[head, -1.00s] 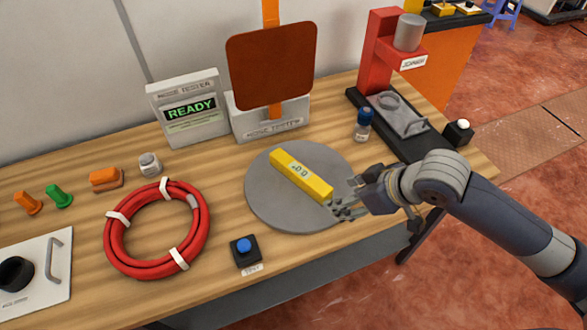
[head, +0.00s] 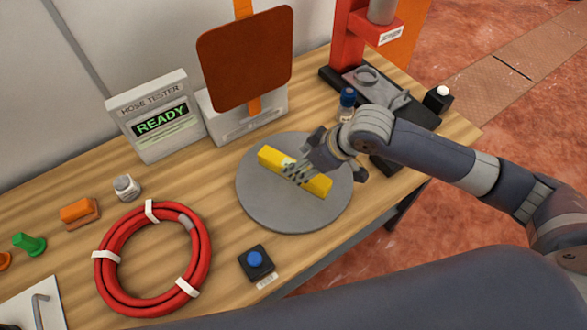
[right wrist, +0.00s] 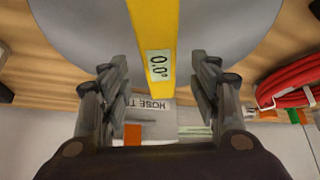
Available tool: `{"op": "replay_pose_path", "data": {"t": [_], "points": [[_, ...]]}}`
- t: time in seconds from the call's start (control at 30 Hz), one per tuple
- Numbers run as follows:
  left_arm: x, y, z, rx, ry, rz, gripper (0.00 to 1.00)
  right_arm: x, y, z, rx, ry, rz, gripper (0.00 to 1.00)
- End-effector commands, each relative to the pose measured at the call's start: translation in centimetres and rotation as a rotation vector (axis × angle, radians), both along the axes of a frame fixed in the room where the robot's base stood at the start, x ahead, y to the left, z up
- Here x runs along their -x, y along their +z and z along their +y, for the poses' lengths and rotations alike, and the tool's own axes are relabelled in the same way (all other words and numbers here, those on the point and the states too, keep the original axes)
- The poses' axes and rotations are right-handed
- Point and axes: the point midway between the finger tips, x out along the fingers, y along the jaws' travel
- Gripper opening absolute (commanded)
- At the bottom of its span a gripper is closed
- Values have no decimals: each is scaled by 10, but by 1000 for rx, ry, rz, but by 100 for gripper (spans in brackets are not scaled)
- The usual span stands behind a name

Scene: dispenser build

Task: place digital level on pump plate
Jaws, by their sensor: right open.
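The yellow digital level (head: 318,187) lies flat on the round grey plate (head: 265,207). In the right wrist view the level (right wrist: 153,22) shows a display reading 0.0°. My right gripper (head: 296,172) is over the middle of the level and covers part of it in the head view. In the right wrist view the right gripper (right wrist: 161,76) is open, with a finger on each side of the level and visible gaps. My left gripper is out of view.
A red hose coil (head: 110,262) and a blue button box (head: 256,262) are left and front.

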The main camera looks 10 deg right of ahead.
Motion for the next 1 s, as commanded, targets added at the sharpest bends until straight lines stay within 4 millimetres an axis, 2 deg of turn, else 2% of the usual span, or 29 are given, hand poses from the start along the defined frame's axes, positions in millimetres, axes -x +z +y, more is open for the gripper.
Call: {"op": "replay_pose_path", "data": {"t": [0.3,0.57,0.6,0.83,1.0], "points": [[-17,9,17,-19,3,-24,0,-15,-37,15,0,1,2,57],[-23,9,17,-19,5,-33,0,-17,-42,16,1,2,-1,57],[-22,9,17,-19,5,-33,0,-17,-42,16,1,2,-1,54],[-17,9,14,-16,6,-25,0,-17,-42,16,1,2,-1,2],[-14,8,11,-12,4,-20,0,-17,-41,16,0,2,-1,0]]}}
